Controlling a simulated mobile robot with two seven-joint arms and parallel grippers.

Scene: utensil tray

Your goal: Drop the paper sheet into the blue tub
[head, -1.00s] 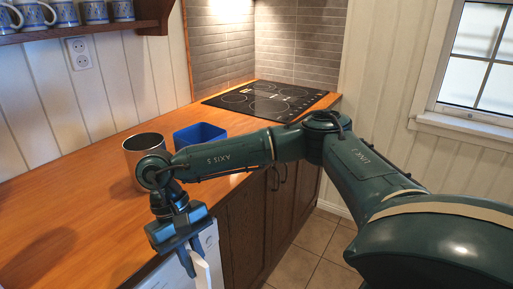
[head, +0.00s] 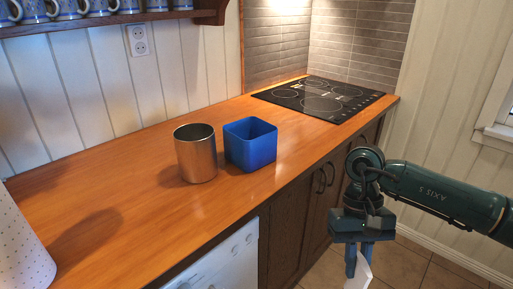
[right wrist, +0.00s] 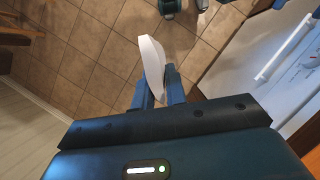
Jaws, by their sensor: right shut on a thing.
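The blue tub (head: 250,150) stands upright on the wooden counter, just right of a metal can. My right gripper (head: 360,262) hangs off the counter's front edge, to the right of the tub and lower than it. It is shut on the white paper sheet (head: 361,274), which sticks out below the fingers in the head view. In the right wrist view the sheet (right wrist: 152,66) stands out between the fingertips (right wrist: 160,85), over the tiled floor. The inside bottom of the tub is hidden. My left gripper is not in view.
The metal can (head: 196,154) stands close beside the tub. A dotted white object (head: 20,245) is at the left edge. A black cooktop (head: 320,97) lies at the back right. A shelf with several mugs (head: 100,8) is above. The counter's middle left is clear.

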